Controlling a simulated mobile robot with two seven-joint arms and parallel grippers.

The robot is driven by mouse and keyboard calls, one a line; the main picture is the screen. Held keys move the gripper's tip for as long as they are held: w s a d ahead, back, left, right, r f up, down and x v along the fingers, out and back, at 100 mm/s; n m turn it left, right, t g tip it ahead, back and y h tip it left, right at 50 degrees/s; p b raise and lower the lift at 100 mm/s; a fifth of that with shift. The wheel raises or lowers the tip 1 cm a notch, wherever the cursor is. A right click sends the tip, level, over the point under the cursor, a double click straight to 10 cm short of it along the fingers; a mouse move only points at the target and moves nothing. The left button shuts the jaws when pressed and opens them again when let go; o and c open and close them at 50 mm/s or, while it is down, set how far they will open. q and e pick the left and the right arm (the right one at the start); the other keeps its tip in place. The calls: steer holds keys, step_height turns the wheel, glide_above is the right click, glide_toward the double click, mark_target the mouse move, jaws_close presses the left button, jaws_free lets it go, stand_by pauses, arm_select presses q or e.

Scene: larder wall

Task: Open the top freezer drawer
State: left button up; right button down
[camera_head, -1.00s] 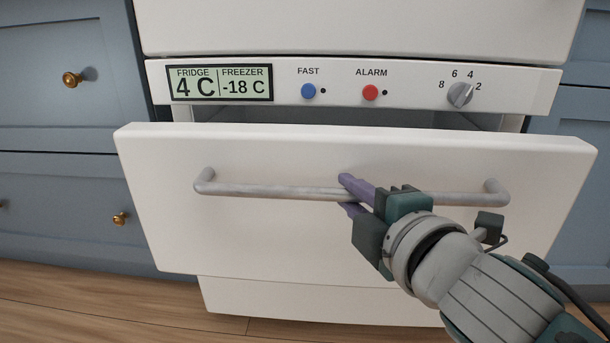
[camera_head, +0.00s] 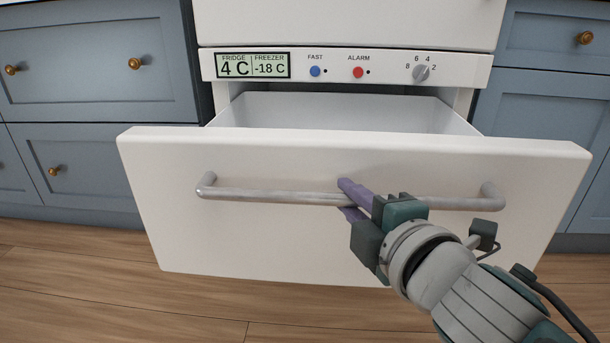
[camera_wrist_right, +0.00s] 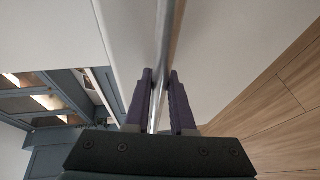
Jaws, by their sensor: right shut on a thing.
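The top freezer drawer (camera_head: 250,235) is a white box with a flat front, pulled well out of the freezer below the control panel. Its inside (camera_head: 350,110) shows behind the front edge and looks empty where visible. A grey metal bar handle (camera_head: 270,194) runs across the front. My right gripper (camera_head: 350,200) is shut on the handle near its middle, with purple fingers on either side of the bar. The right wrist view also shows the handle (camera_wrist_right: 167,50) between the fingers (camera_wrist_right: 160,105). My left gripper is not in view.
The control panel (camera_head: 390,68) with display, blue and red buttons and a dial is above the drawer. Blue cabinets with brass knobs stand left (camera_head: 90,70) and right (camera_head: 545,100). Wooden floor (camera_head: 80,270) is clear in front.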

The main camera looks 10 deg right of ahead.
steer(key=shift+s+a, duration=0.15)
steer(key=shift+s, duration=0.25)
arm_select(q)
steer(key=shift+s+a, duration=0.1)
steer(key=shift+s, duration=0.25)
arm_select(e)
steer(key=c, duration=0.8)
jaws_free()
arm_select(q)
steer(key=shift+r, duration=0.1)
arm_select(e)
steer(key=shift+o, duration=0.2)
steer(key=shift+s+r, duration=0.1)
steer(key=shift+s, duration=0.15)
arm_select(q)
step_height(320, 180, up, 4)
steer(key=p, duration=0.3)
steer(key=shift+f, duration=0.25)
arm_select(e)
steer(key=v, duration=0.9)
steer(key=shift+s, duration=0.2)
